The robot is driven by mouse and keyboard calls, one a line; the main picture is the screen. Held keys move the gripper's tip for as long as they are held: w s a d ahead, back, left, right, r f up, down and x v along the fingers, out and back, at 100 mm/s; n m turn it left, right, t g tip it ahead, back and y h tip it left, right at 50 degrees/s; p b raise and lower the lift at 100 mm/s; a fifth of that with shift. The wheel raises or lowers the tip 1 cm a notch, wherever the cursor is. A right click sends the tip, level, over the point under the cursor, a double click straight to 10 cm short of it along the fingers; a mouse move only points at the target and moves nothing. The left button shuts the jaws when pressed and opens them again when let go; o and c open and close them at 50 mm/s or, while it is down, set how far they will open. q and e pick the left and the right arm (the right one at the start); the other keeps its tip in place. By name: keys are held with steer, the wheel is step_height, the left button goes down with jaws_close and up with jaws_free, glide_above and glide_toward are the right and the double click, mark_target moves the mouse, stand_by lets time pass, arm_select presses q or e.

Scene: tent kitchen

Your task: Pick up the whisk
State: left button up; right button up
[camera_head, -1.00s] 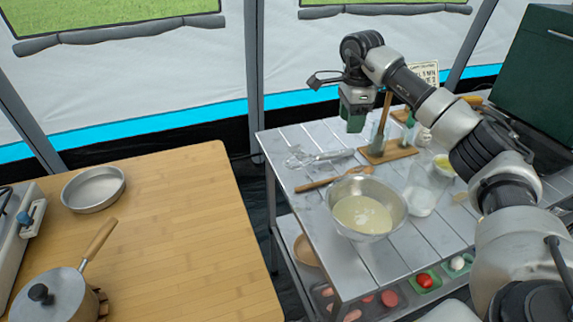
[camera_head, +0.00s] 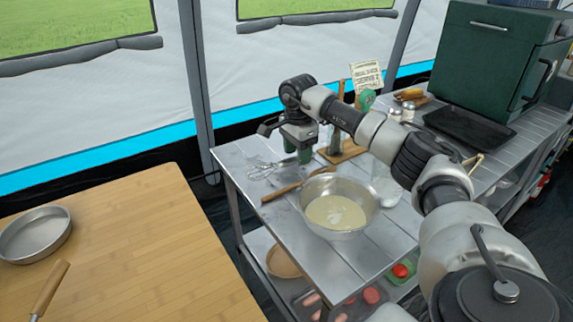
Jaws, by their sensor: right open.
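The whisk (camera_head: 264,169) lies on the far left part of the metal table (camera_head: 252,205), its wire end to the left. My right gripper (camera_head: 298,157) is open and points down, above and just right of the whisk. Its fingers overlap the whisk's right end in the picture, so I cannot tell whether they touch it. My left gripper is not in view.
A steel bowl of batter (camera_head: 340,208) stands near the table's front, with a wooden spoon (camera_head: 283,191) beside it. A wooden stand (camera_head: 343,152) is behind. A dark green oven (camera_head: 490,60) and a black tray (camera_head: 468,128) are at right. A wooden table (camera_head: 130,245) is at left.

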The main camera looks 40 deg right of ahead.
steer(key=shift+f, duration=0.8)
jaws_close()
